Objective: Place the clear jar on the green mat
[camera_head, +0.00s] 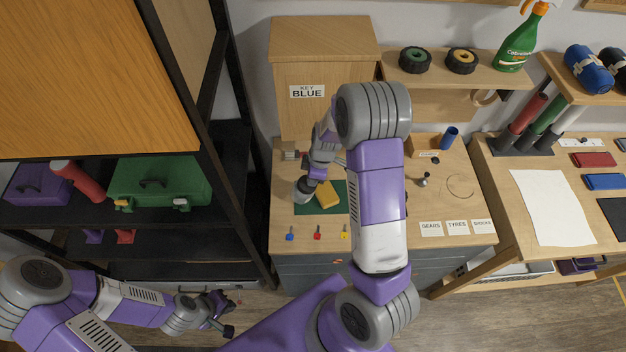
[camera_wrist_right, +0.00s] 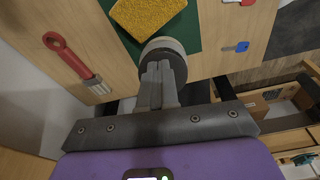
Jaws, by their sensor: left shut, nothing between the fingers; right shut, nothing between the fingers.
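The green mat (camera_head: 333,208) lies on the workbench and also shows in the right wrist view (camera_wrist_right: 191,34). A yellow sponge (camera_head: 328,195) rests on it, seen also in the right wrist view (camera_wrist_right: 150,14). A round grey-and-pale thing, apparently the clear jar (camera_head: 302,193), stands at the mat's left edge; in the right wrist view it (camera_wrist_right: 163,46) overlaps the mat's edge. My right gripper (camera_head: 309,184) is shut and empty, its fingertips (camera_wrist_right: 160,70) right at the jar; contact cannot be told. My left gripper (camera_head: 230,316) is shut and empty, low left of the bench.
A red-handled brush (camera_wrist_right: 72,62) lies beside the mat. Blue (camera_head: 290,234), red (camera_head: 317,233) and yellow (camera_head: 344,232) keys lie along the front edge. A wooden key box (camera_head: 318,75) stands behind. A blue cup (camera_head: 449,137) stands right of my right arm.

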